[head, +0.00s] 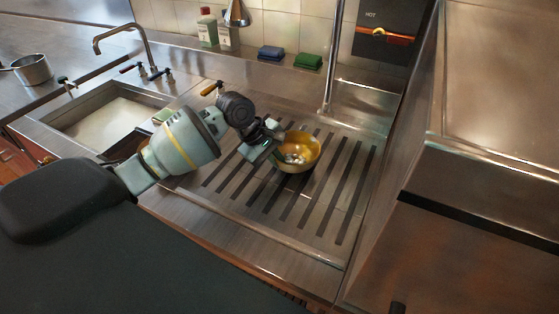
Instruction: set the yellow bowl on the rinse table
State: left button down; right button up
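The yellow bowl (303,145) is right of centre in the head view, upright, over the dark slats of the steel rinse table (318,215). Something pale and shiny shows inside it. I cannot tell whether its base touches the slats. My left gripper (274,141) is at the bowl's left rim, its fingers overlapping the rim in the picture. The finger gap is too small and hidden to tell whether it is shut on the rim. My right gripper is not in view.
A sink (103,113) with a tap (138,45) lies to the left. A thin upright pipe (332,62) stands behind the slats. Blue (270,53) and green (308,61) sponges and bottles (207,28) line the back. A tall steel unit (385,200) bounds the right.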

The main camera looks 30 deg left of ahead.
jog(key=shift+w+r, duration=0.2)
pick_arm(q)
jog(key=c, duration=1.6)
grip_release()
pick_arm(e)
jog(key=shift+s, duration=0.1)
